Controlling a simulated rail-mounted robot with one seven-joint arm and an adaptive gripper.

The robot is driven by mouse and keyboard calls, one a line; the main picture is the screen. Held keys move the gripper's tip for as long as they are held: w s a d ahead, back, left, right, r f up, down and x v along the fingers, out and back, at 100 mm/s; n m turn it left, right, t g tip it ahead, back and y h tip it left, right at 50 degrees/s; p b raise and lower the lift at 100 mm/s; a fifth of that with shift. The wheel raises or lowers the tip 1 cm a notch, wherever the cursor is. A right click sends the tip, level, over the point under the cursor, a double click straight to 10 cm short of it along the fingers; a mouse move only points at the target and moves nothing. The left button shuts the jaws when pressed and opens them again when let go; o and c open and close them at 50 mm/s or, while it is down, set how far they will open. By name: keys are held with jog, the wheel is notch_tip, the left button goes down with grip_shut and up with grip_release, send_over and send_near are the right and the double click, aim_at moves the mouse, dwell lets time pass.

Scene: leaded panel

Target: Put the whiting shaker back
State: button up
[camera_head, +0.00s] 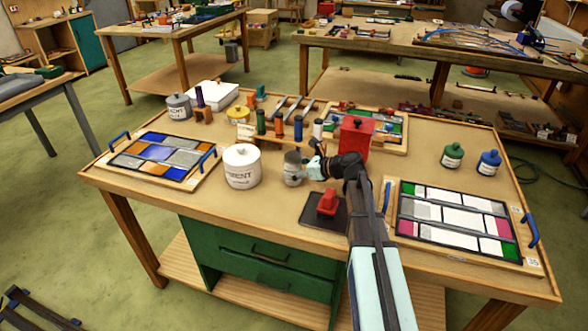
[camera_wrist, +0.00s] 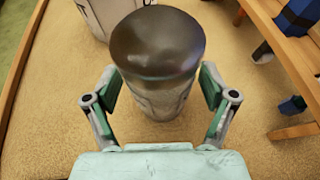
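The whiting shaker appears to be the grey metal can (camera_head: 293,168) standing upright on the bench, right of the large white lidded pot. In the wrist view, the shaker (camera_wrist: 158,60) shows a dark domed lid and a grey body below it. My gripper (camera_head: 312,167) reaches it from the right in the head view. In the wrist view my gripper (camera_wrist: 160,95) has its fingers spread on either side of the shaker, with narrow gaps showing beside the body. The lower part of the shaker is partly hidden by its lid.
The white pot (camera_head: 241,167) stands close left. A wooden rack (camera_head: 292,137) with coloured bottles is behind, and a red box (camera_head: 356,138) is behind right. A red-handled block on a dark pad (camera_head: 313,212) lies in front. Leaded panels (camera_head: 160,157) (camera_head: 458,216) flank the bench.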

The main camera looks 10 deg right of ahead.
jog(key=shift+r, duration=0.1)
jog(key=shift+s+d+r, duration=0.1)
jog(key=shift+s, duration=0.05)
jog(key=b+v, duration=0.1)
jog(key=v, duration=1)
jog(key=shift+s+d+r, duration=0.2)
jog(key=shift+d, duration=0.05)
